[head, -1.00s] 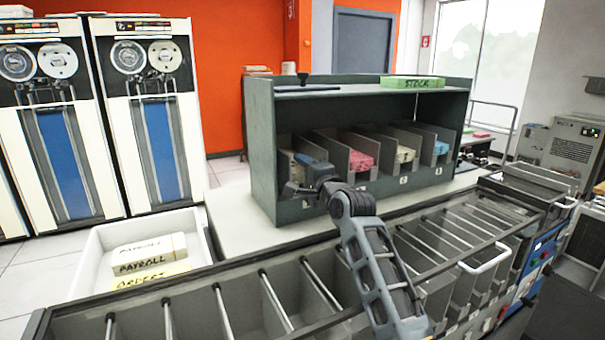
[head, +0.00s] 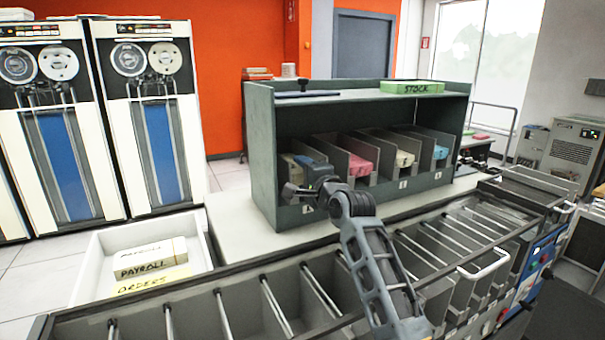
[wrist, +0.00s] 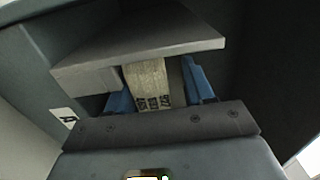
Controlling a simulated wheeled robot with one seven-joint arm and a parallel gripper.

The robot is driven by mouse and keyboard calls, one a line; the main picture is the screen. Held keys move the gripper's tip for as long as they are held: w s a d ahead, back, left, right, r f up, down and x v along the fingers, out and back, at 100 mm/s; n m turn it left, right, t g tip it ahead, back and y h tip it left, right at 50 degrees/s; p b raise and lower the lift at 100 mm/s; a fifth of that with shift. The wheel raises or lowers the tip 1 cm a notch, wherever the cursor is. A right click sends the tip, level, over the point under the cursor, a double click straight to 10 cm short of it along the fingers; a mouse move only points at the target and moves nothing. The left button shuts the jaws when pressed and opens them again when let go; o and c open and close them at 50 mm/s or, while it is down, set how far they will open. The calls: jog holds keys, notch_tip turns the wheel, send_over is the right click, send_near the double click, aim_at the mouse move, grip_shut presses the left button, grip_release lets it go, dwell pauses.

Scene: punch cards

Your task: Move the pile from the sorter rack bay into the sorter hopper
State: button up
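The sorter rack (head: 265,150) stands on the far counter, its bays holding card piles. My gripper (head: 307,161) reaches into the leftmost bay, partly hidden by my wrist in the head view. In the wrist view, a cream pile (wrist: 148,80) with dark printed marks lies between my gripper's two blue fingers (wrist: 157,92). The fingers look open, with a gap on the right side of the pile. A grey ledge or divider (wrist: 140,45) hides part of the pile and the fingertips. The hopper seems to be at the right end of the sorter (head: 535,187), but I cannot clearly make it out.
Other bays hold a pink pile (head: 359,165), a cream pile (head: 404,158) and a blue pile (head: 440,152). A green STOCK box (head: 412,87) sits on the rack top. Sorter pockets (head: 255,300) run across the front. A white tray (head: 85,265) with labelled piles is at left.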

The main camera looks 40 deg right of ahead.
jog(key=shift+r, duration=0.25)
jog(key=shift+s+r+p, duration=0.15)
jog(key=shift+r+p, duration=0.15)
jog(key=shift+p, duration=0.15)
jog(key=shift+r, duration=0.1)
dwell(0.4)
jog(key=shift+s+p, duration=0.15)
jog(key=shift+p, duration=0.15)
jog(key=shift+p+v, duration=0.55)
jog(key=shift+v, duration=2.95)
